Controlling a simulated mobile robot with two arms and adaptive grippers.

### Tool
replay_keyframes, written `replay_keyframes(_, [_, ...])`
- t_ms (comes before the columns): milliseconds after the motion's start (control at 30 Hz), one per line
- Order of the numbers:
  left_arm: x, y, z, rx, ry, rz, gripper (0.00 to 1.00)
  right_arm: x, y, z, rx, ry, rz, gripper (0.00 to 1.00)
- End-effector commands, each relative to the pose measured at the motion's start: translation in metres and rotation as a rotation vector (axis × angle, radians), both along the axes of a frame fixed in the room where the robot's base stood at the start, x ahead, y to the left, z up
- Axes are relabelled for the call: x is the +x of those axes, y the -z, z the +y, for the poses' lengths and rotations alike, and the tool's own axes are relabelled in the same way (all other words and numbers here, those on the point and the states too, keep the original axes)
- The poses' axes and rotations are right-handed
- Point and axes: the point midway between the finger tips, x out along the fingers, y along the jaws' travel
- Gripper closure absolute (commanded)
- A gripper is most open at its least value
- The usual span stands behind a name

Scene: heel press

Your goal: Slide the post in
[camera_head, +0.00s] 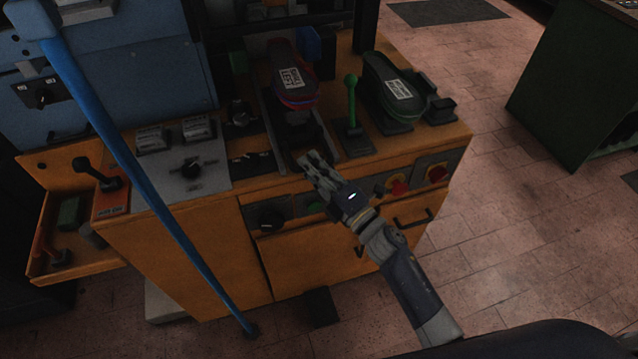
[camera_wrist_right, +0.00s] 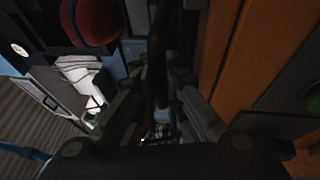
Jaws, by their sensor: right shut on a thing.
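The post (camera_head: 297,117) is a dark support under a dark shoe (camera_head: 291,78) with a white label reading LEFT and a red and blue rim. It stands on a dark slide track at the middle of the orange machine. My right gripper (camera_head: 313,162) is at the track's front end. It is shut on a dark bar, which runs between the fingers in the right wrist view (camera_wrist_right: 160,85); the fingers hide much of it. A red rounded part (camera_wrist_right: 97,20) shows at upper left there. My left gripper is not in view.
A green lever (camera_head: 351,98) and a second dark shoe (camera_head: 390,88) stand right of the track. A long blue bar (camera_head: 140,175) crosses the left side. Red knobs (camera_head: 397,187) sit on the front panel. An orange drawer (camera_head: 75,215) juts out at left.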

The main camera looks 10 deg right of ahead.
Motion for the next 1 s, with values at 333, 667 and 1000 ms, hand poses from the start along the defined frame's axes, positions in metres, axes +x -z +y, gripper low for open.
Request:
replay_keyframes(333, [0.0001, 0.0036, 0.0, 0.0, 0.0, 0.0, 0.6, 0.0126, 0.0019, 0.0015, -0.001, 0.001, 0.005, 1.0])
replay_keyframes(667, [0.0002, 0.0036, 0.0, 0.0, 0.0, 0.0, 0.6, 0.0122, 0.0019, 0.0015, -0.001, 0.001, 0.005, 0.69])
replay_keyframes(1000, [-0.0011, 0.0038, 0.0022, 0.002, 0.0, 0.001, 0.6, 0.0119, 0.003, 0.0016, -0.002, 0.001, 0.007, 0.69])
